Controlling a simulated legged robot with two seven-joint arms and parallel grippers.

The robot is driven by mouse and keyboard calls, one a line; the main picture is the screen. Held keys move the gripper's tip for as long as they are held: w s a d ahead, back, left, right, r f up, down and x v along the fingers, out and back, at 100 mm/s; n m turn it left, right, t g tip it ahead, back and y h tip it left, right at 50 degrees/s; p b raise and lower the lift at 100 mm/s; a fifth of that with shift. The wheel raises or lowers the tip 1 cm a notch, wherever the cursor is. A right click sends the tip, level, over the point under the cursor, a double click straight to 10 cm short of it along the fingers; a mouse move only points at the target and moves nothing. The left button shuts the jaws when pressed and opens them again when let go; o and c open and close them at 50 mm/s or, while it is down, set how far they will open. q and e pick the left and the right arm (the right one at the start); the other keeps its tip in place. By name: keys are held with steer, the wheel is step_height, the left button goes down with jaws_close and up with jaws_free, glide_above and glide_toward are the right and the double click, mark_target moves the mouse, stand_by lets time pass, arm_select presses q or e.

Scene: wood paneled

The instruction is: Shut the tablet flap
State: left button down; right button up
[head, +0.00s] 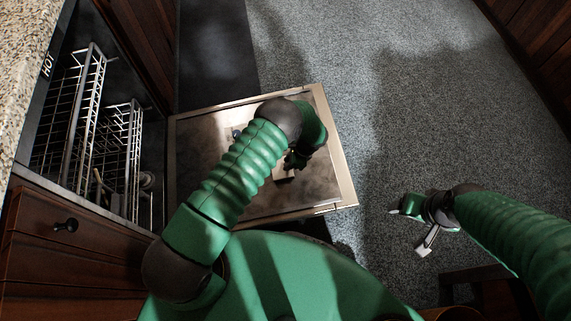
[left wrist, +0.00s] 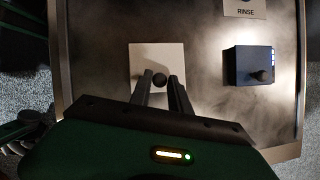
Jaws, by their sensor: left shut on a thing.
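The dishwasher door (head: 335,150) is folded down flat, its steel inner face up. A pale square flap (left wrist: 143,60) with a small round dark knob (left wrist: 160,79) lies on this face in the left wrist view. A pale piece of it (head: 285,175) shows beside my left gripper in the head view. My left gripper (head: 292,162) is shut on the knob, its fingers on either side (left wrist: 161,88). A dark blue box (left wrist: 241,66) with its own knob is to the right of the flap. My right gripper (head: 408,226) is open and empty above the floor.
A label reading RINSE (left wrist: 245,12) is beyond the blue box. Wire dish racks (head: 85,130) stand in the dishwasher at left, beside a wooden drawer (head: 65,235) and a speckled counter (head: 28,60). The carpeted floor (head: 420,110) to the right is clear.

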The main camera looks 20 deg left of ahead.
arm_select(q)
steer(key=shift+w+d+f+b, duration=0.1)
steer(key=shift+d+f+b, duration=0.2)
steer(key=shift+f, duration=0.05)
steer(key=shift+r, duration=0.15)
steer(key=c, duration=1.2)
jaws_free()
steer(key=shift+a, duration=0.1)
steer(key=shift+r+p, duration=0.35)
steer(key=p+v, duration=0.6)
steer(key=v, duration=1)
